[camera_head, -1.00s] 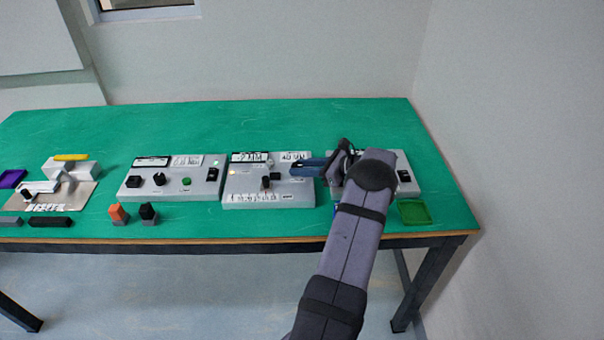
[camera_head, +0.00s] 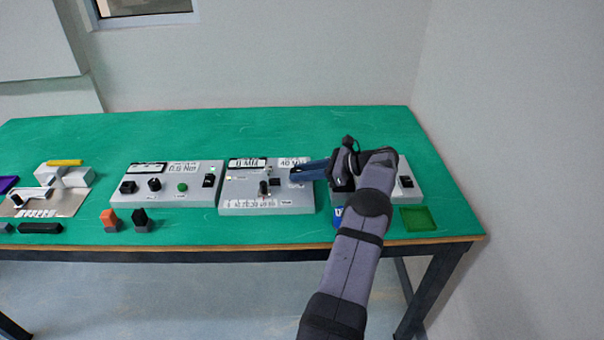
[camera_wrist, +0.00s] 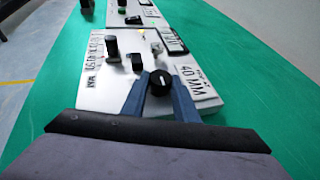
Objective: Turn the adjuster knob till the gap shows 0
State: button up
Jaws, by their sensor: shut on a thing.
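The adjuster knob (camera_wrist: 160,83) is a black round knob with a white mark, on the right part of the middle grey control box (camera_head: 268,207). My gripper (camera_wrist: 160,88) has its two blue fingers on either side of the knob and is shut on it. In the head view my gripper (camera_head: 297,173) comes in from the right and hides the knob. The gap display (camera_head: 247,162) at the back left of this box appears to read 0 MM. A second panel (camera_head: 293,161) beside it reads about 40 MM, partly blurred.
A black lever (camera_head: 263,188) stands on the box left of my gripper. Another control box (camera_head: 168,198) is to the left, and one at the right (camera_head: 408,195) is partly behind my arm. A green tray (camera_head: 418,218) lies at right.

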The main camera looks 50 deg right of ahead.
jog(key=shift+r, duration=0.1)
jog(key=o, duration=1.1)
jog(key=shift+c, duration=0.2)
jog(key=shift+b+v, duration=0.6)
jog(key=shift+v, duration=3.1)
